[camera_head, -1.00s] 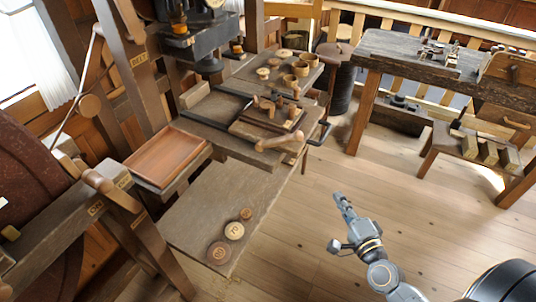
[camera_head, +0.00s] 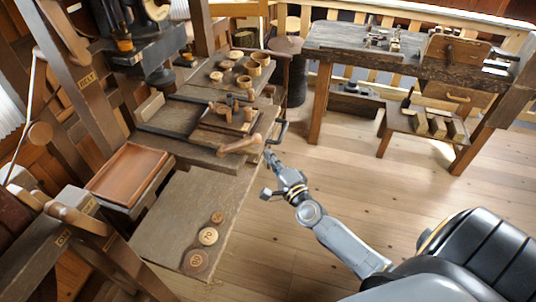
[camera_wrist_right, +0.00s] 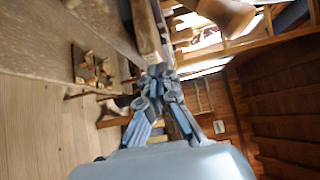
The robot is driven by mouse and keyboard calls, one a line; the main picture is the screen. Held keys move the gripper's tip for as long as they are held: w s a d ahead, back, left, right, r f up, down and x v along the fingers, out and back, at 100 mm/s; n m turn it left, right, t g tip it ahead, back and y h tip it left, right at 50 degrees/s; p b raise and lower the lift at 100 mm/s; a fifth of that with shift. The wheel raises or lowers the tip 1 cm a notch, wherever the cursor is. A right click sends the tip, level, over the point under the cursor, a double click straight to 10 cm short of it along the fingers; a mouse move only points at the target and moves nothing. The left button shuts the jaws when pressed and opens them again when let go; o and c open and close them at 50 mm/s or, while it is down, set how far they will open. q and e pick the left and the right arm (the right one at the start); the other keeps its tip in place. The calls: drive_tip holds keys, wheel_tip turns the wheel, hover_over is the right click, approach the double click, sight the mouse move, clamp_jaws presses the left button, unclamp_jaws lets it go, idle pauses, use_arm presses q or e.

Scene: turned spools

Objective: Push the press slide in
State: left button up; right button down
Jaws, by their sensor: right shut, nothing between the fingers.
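The press slide (camera_head: 204,139) is a dark wooden board on the left bench, with a turned wooden handle (camera_head: 240,145) at its front end. The slide sticks out toward the bench's front edge and carries small wooden pieces. My right gripper (camera_head: 269,155) is shut and empty. Its tips are close to the right end of the handle; I cannot tell whether they touch. In the right wrist view the gripper (camera_wrist_right: 160,76) shows closed fingers, with a rounded wooden part (camera_wrist_right: 228,14), likely the handle, above them. My left gripper is not in view.
Round wooden discs (camera_head: 208,236) lie on the lower board at the front. A reddish tray (camera_head: 128,174) sits left of the slide. A second workbench (camera_head: 372,52) is at the back right. The floor between is clear.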

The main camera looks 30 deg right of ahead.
sight(224, 147)
drive_tip(key=shift+w+a, duration=0.3)
drive_tip(key=shift+w, duration=0.1)
drive_tip(key=w+a, duration=0.1)
drive_tip(key=w, duration=0.1)
drive_tip(key=w+a+p, duration=0.1)
drive_tip(key=w+a, duration=0.1)
drive_tip(key=shift+a+r, duration=0.2)
drive_tip(key=shift+a, duration=0.05)
drive_tip(key=w+a, duration=0.1)
drive_tip(key=w, duration=0.1)
drive_tip(key=w+a, duration=0.4)
drive_tip(key=shift+w+a+f, duration=0.15)
drive_tip(key=shift+a+f, duration=0.1)
drive_tip(key=shift+d, duration=0.1)
